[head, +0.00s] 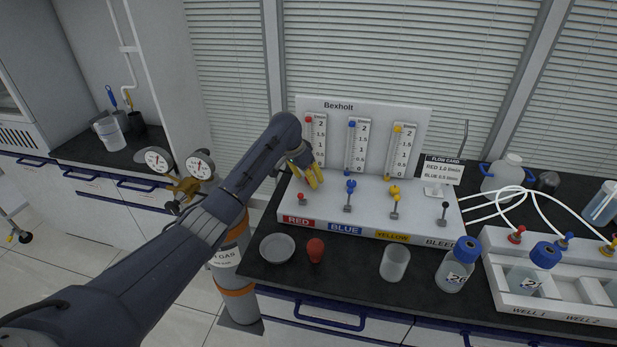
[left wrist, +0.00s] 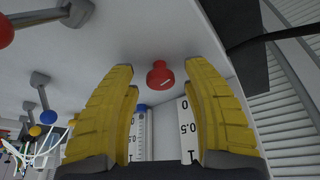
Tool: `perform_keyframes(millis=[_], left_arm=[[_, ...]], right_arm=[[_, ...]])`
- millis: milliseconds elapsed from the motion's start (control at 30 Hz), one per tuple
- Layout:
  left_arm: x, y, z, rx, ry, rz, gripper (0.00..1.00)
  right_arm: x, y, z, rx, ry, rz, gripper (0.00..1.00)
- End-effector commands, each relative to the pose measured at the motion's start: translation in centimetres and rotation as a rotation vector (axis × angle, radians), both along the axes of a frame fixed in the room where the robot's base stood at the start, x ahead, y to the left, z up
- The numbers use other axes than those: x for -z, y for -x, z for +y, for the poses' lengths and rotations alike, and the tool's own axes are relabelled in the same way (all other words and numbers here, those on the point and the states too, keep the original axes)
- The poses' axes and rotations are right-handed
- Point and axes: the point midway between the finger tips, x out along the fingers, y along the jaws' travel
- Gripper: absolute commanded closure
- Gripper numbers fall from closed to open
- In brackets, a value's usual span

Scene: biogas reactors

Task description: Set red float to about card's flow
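The white Bexholt flow panel (head: 365,110) carries three upright scales. The red scale (head: 315,140) is at left with a red ball at its top; whether this is the float is unclear. The red knob (left wrist: 160,75), with a white pointer line, shows between my left fingers in the left wrist view; my gripper hides it in the head view. My left gripper (head: 313,177) is open around the knob, with gaps on both sides. The flow card (head: 442,170) stands at the panel's right and reads red 1.0, blue 0.5 l/min. My right gripper is out of view.
The blue knob (head: 351,186), yellow knob (head: 394,190) and red lever (head: 302,197) are close by. A dish (head: 277,248), red bulb (head: 316,250), beaker (head: 395,263) and blue-capped bottle (head: 455,272) stand in front. A white well rack (head: 560,312) is at right.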

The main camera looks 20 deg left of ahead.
Motion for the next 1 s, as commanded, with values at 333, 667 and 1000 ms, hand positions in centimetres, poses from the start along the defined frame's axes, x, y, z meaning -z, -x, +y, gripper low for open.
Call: perform_keyframes(millis=[333,667,1000], left_arm=[[-0.5,0.0,0.1,0.000,0.000,-0.002,0.48],[-4.9,1.6,1.1,0.000,0.000,-0.005,0.48],[-9.6,3.3,2.1,0.000,-0.002,-0.003,0.48]], right_arm=[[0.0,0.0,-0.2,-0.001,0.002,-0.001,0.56],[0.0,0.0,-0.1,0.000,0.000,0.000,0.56],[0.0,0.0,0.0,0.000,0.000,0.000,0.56]])
